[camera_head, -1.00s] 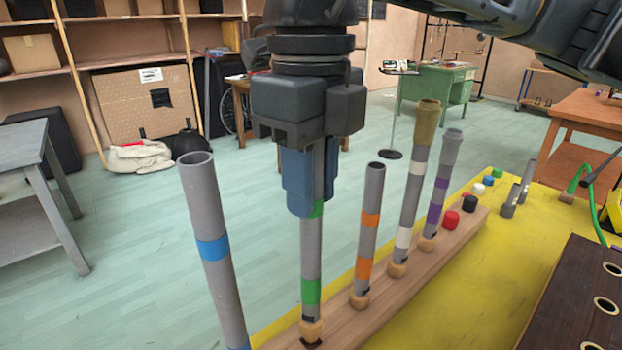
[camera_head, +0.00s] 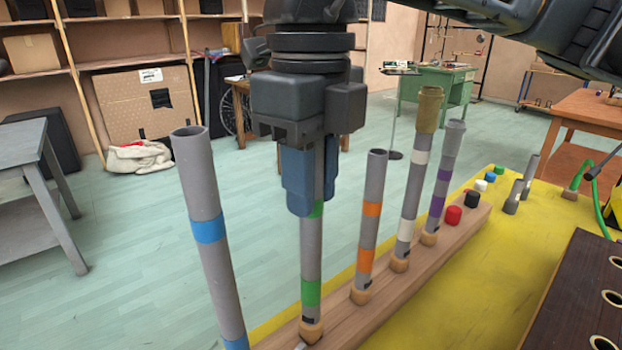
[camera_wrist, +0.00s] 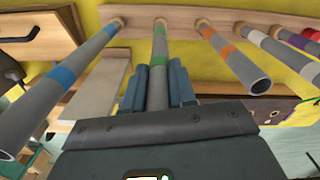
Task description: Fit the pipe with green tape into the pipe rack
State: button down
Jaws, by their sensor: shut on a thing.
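My gripper (camera_head: 305,205) points down and is shut on the grey pipe with green tape (camera_head: 311,260). That pipe is upright, with one green band at the fingertips and one near its foot. Its wooden foot (camera_head: 311,331) is at the near part of the wooden pipe rack (camera_head: 430,253); I cannot tell whether it is fully seated. The wrist view also shows the green-taped pipe (camera_wrist: 160,60) between my fingers, its foot over the rack board (camera_wrist: 130,32). Blue-taped (camera_head: 208,225), orange-taped (camera_head: 370,225), white-taped (camera_head: 413,190) and purple-taped (camera_head: 441,180) pipes stand along the row.
The blue-taped pipe stands close left of my gripper, the orange-taped one close right. Coloured caps (camera_head: 472,199) lie beyond the row on the yellow tabletop (camera_head: 490,275). A dark board with holes (camera_head: 580,300) is at the right. A grey table (camera_head: 30,150) stands at the left.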

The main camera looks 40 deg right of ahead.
jog(key=shift+f+b, duration=0.65)
jog(key=shift+b, duration=0.1)
jog(key=c, duration=0.8)
grip_release()
jog(key=shift+c, duration=0.2)
jog(key=shift+r, duration=0.15)
jog(key=shift+r+p, duration=0.3)
jog(key=shift+r, duration=3.5)
jog(key=shift+r, duration=0.1)
